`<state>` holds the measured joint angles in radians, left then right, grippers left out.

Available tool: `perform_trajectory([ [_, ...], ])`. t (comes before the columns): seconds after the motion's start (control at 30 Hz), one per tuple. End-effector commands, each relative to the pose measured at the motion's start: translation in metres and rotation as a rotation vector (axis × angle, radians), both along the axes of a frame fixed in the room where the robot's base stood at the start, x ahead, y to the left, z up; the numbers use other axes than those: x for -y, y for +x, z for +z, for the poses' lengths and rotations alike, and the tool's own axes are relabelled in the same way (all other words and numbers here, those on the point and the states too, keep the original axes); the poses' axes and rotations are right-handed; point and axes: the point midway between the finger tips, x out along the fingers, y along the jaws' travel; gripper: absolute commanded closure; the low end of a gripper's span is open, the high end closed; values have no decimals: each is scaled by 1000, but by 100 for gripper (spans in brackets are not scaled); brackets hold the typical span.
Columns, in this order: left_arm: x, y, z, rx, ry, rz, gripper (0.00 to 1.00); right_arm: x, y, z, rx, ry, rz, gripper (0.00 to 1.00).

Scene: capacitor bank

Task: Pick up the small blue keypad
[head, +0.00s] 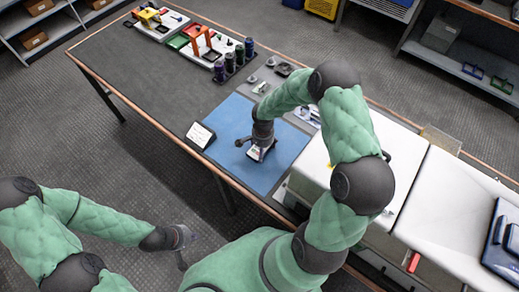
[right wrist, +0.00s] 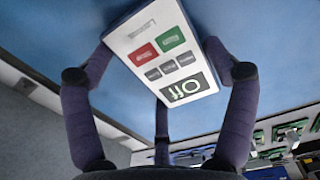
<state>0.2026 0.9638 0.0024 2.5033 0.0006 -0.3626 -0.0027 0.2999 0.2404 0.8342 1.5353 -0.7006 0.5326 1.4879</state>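A small keypad (right wrist: 165,58) lies on a blue mat (head: 226,122). Its face is white with a red button, a green button, several grey buttons and a dark "Off" panel; its side looks pale blue-grey. It also shows in the head view (head: 254,154), partly hidden under my right gripper (head: 252,146). My right gripper is over the keypad, its dark fingers spread open around it, also seen in the right wrist view (right wrist: 160,60). The fingertips are close to its edges; contact is unclear. My left gripper (head: 185,246) is open and empty, off the table over the floor.
A small white sign (head: 199,135) stands on the mat's left edge. A large white surface (head: 432,190) lies to the right. A blue device (head: 503,238) sits at the far right.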

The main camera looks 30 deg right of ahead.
Motion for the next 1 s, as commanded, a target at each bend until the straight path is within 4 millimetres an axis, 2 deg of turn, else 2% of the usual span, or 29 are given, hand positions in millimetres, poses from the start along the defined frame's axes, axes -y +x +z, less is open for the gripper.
perform_trajectory([
  [0.07, 0, 0, 0, 0, 0, 0, 100, 0, 0, -1, -1, 1, 0, 50],
  [0.1, 0, 0, 0, 0, 0, 0, 100, 0, 0, 0, 0, 1, 0, 56],
  [0.4, 0, 0, 1, 0, 0, 0, 100, 0, -1, 0, -1, 1, 0, 56],
  [0.63, 0, 0, 13, 0, 0, 0, 100, 0, -1, 7, -2, 0, 1, 56],
  [0.8, 0, 0, 23, 0, 0, 0, 100, 1, 1, 40, 4, -2, -1, 56],
  [1.0, 0, 0, 31, 0, 0, 0, 100, -14, -27, 75, 3, -1, 1, 56],
])
